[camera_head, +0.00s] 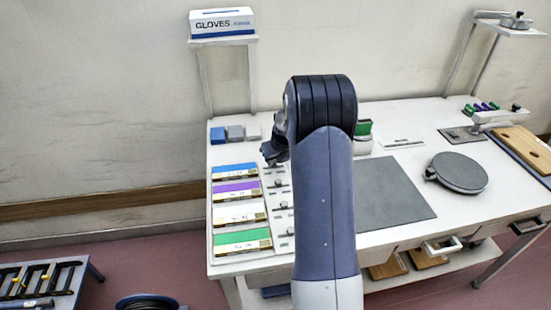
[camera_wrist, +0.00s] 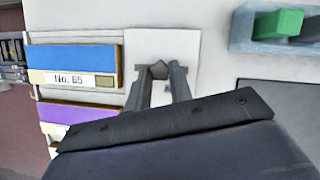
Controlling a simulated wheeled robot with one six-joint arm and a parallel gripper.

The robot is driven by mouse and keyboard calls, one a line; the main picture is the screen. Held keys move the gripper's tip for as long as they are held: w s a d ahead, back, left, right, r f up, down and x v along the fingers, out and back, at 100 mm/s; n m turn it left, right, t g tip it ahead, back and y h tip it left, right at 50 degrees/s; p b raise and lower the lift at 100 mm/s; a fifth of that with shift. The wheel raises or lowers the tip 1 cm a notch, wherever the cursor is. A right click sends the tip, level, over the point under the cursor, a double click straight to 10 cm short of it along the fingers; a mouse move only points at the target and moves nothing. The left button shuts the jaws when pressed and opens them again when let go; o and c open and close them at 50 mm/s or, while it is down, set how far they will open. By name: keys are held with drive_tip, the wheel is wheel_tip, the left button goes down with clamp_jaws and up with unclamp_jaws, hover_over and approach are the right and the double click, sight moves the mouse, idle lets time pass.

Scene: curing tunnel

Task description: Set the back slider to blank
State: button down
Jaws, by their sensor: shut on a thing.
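The back slider's white plate (camera_wrist: 160,42) is beside the blue card (camera_wrist: 122,62) marked "No. 65" in the wrist view. My gripper (camera_wrist: 160,70) reaches over this plate with its two fingers close together, shut on the slider's small knob. The fingers mostly hide the knob, and I cannot read which setting it is at. In the head view my gripper (camera_head: 270,156) is at the right end of the blue card (camera_head: 234,170), partly hidden by my arm. Several other sliders, one of them here (camera_head: 279,183), run towards the front beside the purple card (camera_head: 236,190).
White (camera_head: 236,213) and green (camera_head: 240,239) cards lie further forward. Blue and grey blocks (camera_head: 235,133) stand behind the cards. A grey mat (camera_head: 395,196) and a round dark plate (camera_head: 458,172) lie to the right. A glove box (camera_head: 221,22) sits on a raised shelf.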

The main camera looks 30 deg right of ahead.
drive_tip(key=shift+w+a, duration=0.1)
drive_tip(key=shift+a, duration=0.2)
drive_tip(key=shift+d, duration=0.3)
drive_tip(key=c, duration=1.3)
unclamp_jaws()
drive_tip(key=shift+a, duration=0.1)
drive_tip(key=shift+o, duration=0.2)
drive_tip(key=b+v, duration=0.1)
drive_tip(key=v, duration=1)
